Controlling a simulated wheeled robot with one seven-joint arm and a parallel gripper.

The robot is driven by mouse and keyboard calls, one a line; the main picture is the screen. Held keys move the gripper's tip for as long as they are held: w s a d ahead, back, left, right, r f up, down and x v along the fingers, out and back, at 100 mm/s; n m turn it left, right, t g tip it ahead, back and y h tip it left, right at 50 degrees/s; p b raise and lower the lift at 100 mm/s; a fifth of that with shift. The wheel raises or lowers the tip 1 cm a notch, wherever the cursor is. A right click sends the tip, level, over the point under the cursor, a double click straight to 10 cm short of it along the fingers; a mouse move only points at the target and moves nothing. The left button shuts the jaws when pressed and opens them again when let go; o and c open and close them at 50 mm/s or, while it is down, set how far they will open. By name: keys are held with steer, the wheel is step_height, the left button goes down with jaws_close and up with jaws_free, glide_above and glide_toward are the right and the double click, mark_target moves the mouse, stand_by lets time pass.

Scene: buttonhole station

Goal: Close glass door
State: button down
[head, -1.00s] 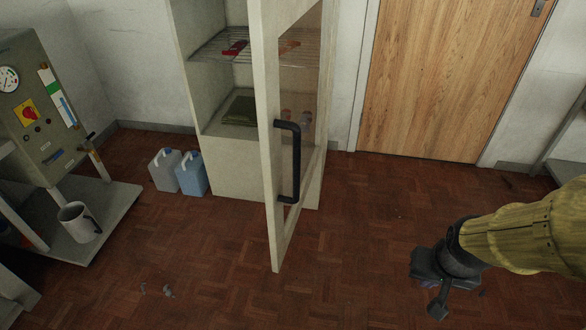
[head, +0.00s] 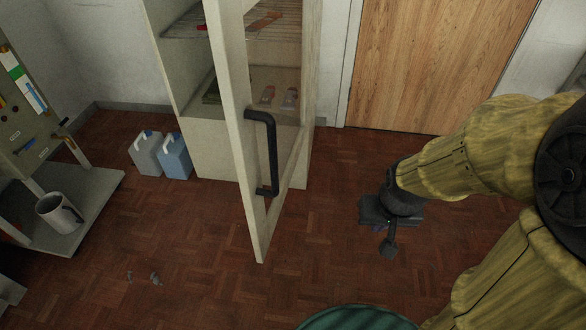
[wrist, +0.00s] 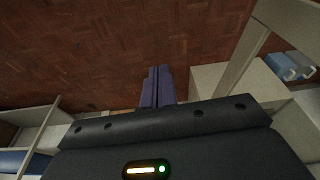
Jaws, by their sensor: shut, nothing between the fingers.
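The glass door (head: 235,150) of a pale cabinet (head: 215,155) stands wide open, swung out toward me. It has a pale frame, a clear pane and a black bar handle (head: 271,155) on the side toward me. My gripper (head: 380,229) is to the right of the door, apart from it, low over the floor. In the wrist view the fingers (wrist: 158,75) are together with nothing between them. A pale frame edge at the upper right of the wrist view appears to be the door (wrist: 245,50).
Two jugs, one grey (head: 146,153) and one blue (head: 175,157), stand on the floor left of the cabinet. A mug (head: 58,212) sits on a low shelf at left. A wooden door (head: 430,65) is behind. Parquet floor between gripper and cabinet is clear.

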steer(key=w+a+r+m+g+y+p, duration=0.3)
steer(key=r+m+p, duration=0.3)
steer(key=r+p, duration=0.2)
steer(key=w+a+r+m+g+y+p, duration=0.3)
steer(key=w+a+r+m+y+p, duration=0.2)
steer(key=p, duration=0.8)
step_height(320, 180, up, 3)
steer(key=shift+w+m+g+y, duration=0.35)
steer(key=shift+w+m, duration=0.4)
steer(key=shift+m, duration=0.45)
steer(key=a+r+b+x, duration=0.1)
steer(key=r+x, duration=0.1)
steer(key=x, duration=1.1)
steer(key=shift+s+a+b, duration=0.3)
steer(key=shift+a, duration=0.05)
